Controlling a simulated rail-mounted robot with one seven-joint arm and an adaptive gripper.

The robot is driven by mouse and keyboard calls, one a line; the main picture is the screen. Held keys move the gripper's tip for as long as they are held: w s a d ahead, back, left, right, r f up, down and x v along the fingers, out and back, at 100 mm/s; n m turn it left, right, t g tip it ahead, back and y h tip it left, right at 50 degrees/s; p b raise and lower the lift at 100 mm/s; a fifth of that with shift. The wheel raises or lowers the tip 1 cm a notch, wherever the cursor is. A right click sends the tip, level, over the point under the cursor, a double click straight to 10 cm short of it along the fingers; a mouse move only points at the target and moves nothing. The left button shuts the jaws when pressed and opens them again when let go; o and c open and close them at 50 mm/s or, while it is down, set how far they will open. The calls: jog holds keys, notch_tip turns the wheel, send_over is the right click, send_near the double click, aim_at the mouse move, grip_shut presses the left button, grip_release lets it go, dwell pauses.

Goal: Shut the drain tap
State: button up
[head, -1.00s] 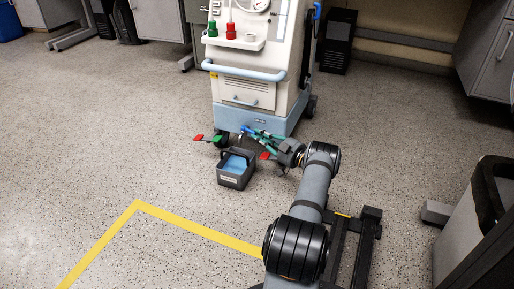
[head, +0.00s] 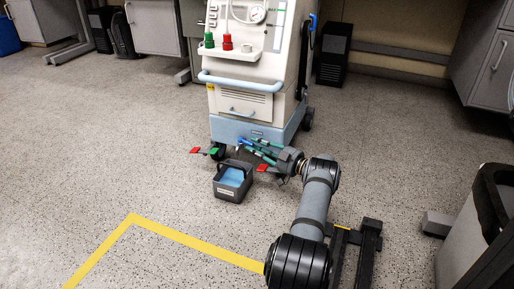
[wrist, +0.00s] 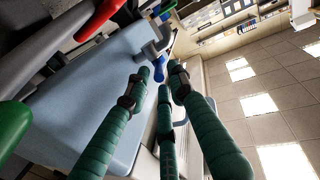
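The drain tap seems to be the blue lever (wrist: 160,68) on a grey spout (wrist: 150,48) at the machine's low front in the wrist view. In the head view a small blue part (head: 240,141) shows there, just left of my fingertips. My gripper (wrist: 160,76) has three green ribbed fingers stretched toward the lever. The fingertips stand apart, around or just in front of the lever; I cannot tell whether they touch it. In the head view my gripper (head: 252,146) reaches low to the machine's base from the right.
A grey bucket with blue inside (head: 233,180) stands on the floor below the tap. Red and green pedal-like levers (head: 205,151) stick out at left, another red one (head: 262,168) near my gripper. The white machine (head: 250,90) rises behind. The floor at left is clear.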

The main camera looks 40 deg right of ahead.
jog(key=shift+o, duration=0.4)
jog(key=shift+s, duration=0.15)
jog(key=s, duration=0.4)
jog(key=s+d, duration=0.1)
jog(key=s, duration=0.2)
jog(key=s+d, duration=0.1)
jog(key=s, duration=0.3)
jog(key=shift+s+d, duration=0.1)
jog(key=shift+s, duration=0.25)
